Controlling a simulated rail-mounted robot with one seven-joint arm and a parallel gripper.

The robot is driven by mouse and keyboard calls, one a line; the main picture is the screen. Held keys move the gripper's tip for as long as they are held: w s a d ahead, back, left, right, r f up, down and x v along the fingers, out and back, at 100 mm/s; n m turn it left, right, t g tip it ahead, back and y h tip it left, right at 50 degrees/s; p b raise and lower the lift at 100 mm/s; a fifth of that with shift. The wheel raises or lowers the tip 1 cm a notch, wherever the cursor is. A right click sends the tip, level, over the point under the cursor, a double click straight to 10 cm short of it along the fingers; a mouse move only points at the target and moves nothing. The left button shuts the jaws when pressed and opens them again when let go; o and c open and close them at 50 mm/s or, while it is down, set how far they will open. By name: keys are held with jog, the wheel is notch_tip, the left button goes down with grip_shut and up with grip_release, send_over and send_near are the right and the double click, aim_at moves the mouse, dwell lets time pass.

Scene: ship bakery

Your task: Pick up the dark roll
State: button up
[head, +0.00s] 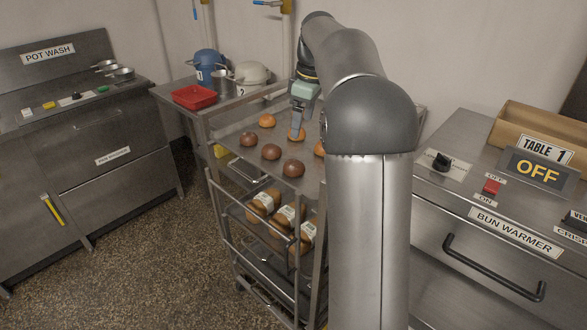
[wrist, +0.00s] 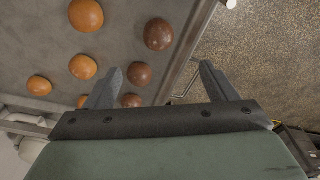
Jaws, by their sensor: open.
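Three dark brown rolls lie in a row on the top tray of a rack: one at the left (head: 249,139), a middle one (head: 271,152) and a near one (head: 293,168). My gripper (wrist: 160,72) is open and empty. In the head view my gripper (head: 297,124) points down over the tray, beside the dark row, near an orange roll. Its fingertips are hard to make out there.
Several orange rolls (wrist: 83,67) share the tray (head: 231,135). Packaged loaves (head: 291,213) sit on the shelf below. A red bin (head: 195,97), blue pot (head: 209,66) and pale pot (head: 251,73) stand behind. The bun warmer (head: 500,245) is at right. Floor (head: 140,230) at left is clear.

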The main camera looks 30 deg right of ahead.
aim_at(295, 162)
jog(key=f, duration=0.4)
jog(key=w+a+f, duration=0.1)
jog(key=f, duration=0.9)
jog(key=shift+w+a+p, duration=0.2)
jog(key=shift+w+p, duration=0.1)
jog(key=shift+w, duration=0.1)
jog(key=c, duration=1.1)
